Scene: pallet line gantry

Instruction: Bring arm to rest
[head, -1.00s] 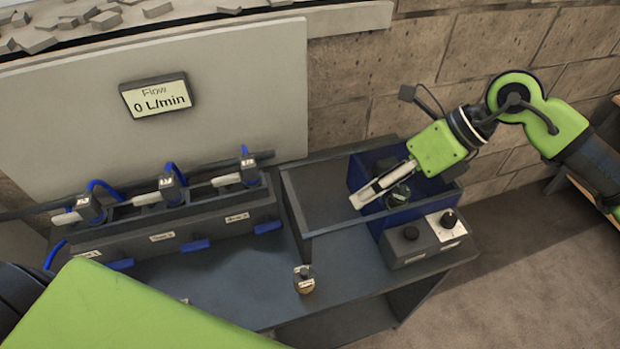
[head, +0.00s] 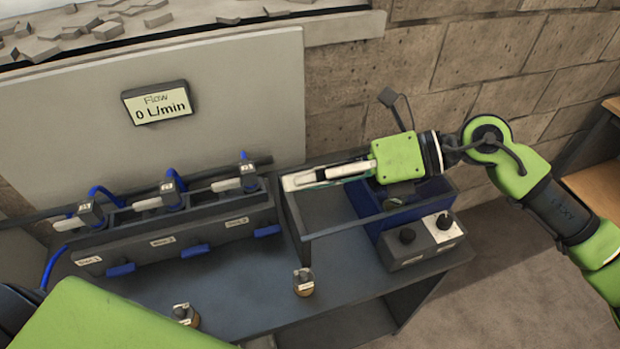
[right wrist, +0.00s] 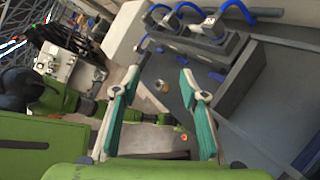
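My right gripper (head: 286,184) is at the centre of the head view, level and pointing left, above the dark tray frame on the bench. In the right wrist view its two teal-padded fingers (right wrist: 160,76) stand wide apart with nothing held between them. My right arm comes in from the right with its elbow bent. A green part of my left arm fills the lower left corner of the head view. My left gripper does not show there.
A blue bin (head: 413,211) holds a dark round part (head: 398,192). A control box (head: 421,241) with knobs stands in front. Two small fittings (head: 303,282) (head: 185,314) stand on the bench (head: 245,285). A valve rack (head: 175,236) is at left, under a flow display (head: 157,103) reading 0 L/min.

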